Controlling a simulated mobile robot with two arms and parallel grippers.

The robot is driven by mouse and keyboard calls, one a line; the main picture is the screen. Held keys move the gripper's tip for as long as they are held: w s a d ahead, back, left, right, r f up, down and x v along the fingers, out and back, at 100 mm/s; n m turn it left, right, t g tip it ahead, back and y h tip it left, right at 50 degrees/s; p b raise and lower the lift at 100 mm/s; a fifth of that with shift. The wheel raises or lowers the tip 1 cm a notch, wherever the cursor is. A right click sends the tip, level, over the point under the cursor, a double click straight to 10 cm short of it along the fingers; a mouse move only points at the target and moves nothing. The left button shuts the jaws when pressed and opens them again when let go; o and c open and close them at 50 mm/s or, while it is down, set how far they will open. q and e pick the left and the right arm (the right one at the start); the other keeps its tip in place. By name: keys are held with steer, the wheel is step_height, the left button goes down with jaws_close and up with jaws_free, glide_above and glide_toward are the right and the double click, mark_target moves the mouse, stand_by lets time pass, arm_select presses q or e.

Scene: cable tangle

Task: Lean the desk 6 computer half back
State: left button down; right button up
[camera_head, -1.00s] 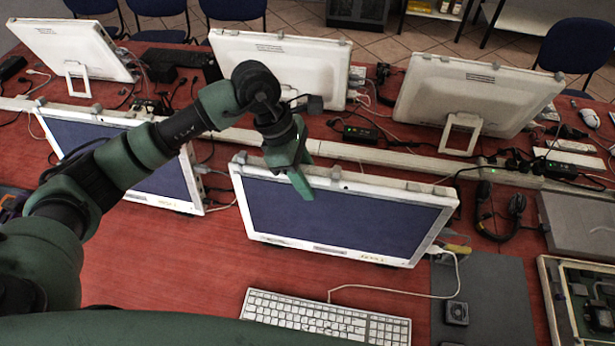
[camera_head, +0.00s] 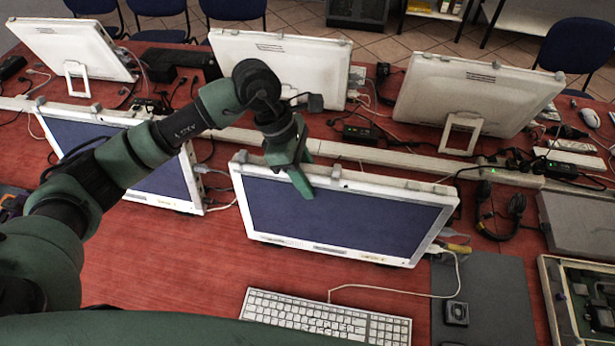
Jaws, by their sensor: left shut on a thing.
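A white all-in-one computer with a dark screen (camera_head: 345,217) stands tilted on the red desk in the middle; I take it for the desk 6 computer, though no number shows. My left gripper (camera_head: 303,178) is at its top edge, left of centre. One green finger shows in front of the screen; the other is mostly hidden behind the edge. The gripper is shut on the computer's top edge. The computer's back and stand are hidden. My right gripper is not in view.
A white keyboard (camera_head: 326,318) lies in front, with a cable near it. Another computer (camera_head: 125,165) stands to the left, partly behind my arm. A headset (camera_head: 499,208) and a grey pad (camera_head: 482,300) lie to the right. A pale cable rail (camera_head: 370,155) runs behind.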

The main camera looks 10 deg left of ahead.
arm_select(q)
steer(key=w+b, duration=0.3)
steer(key=shift+f, duration=0.3)
steer(key=shift+w, duration=0.45)
steer(key=c, duration=0.9)
jaws_free()
steer(key=b+v, duration=0.2)
steer(key=v, duration=0.6)
steer(key=shift+b, duration=0.3)
